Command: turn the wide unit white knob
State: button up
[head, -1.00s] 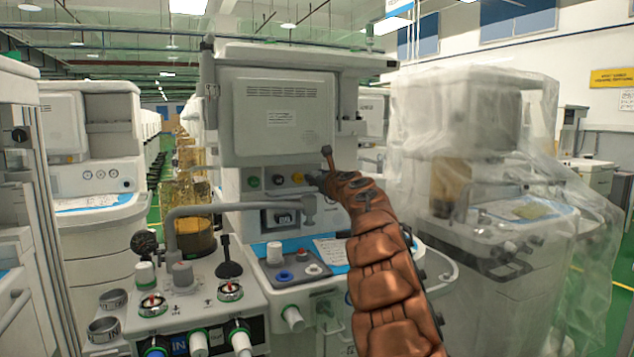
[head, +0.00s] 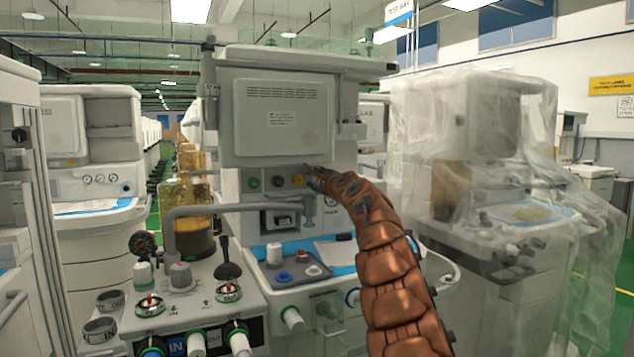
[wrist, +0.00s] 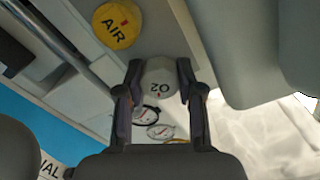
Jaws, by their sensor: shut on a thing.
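The white knob (wrist: 159,82) is marked O2 and shows upside down in the wrist view. My gripper (wrist: 158,88) has one finger on each side of it and is closed on it. In the head view my gripper (head: 316,178) is at the right end of the knob row on the wide unit (head: 280,115), and it hides the white knob there. A yellow AIR knob (wrist: 116,24) sits beside the white knob, apart from the fingers.
Round gauges (wrist: 160,131) lie close beyond the fingers in the wrist view. Green (head: 252,183) and black (head: 278,182) knobs sit further left in the row. A plastic-covered machine (head: 480,190) stands to the right. A grey pipe (head: 235,210) crosses below the row.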

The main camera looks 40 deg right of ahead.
jog(key=shift+f+n, duration=0.1)
jog(key=shift+n, duration=0.3)
jog(key=o, duration=0.9)
jog(key=shift+s, duration=0.1)
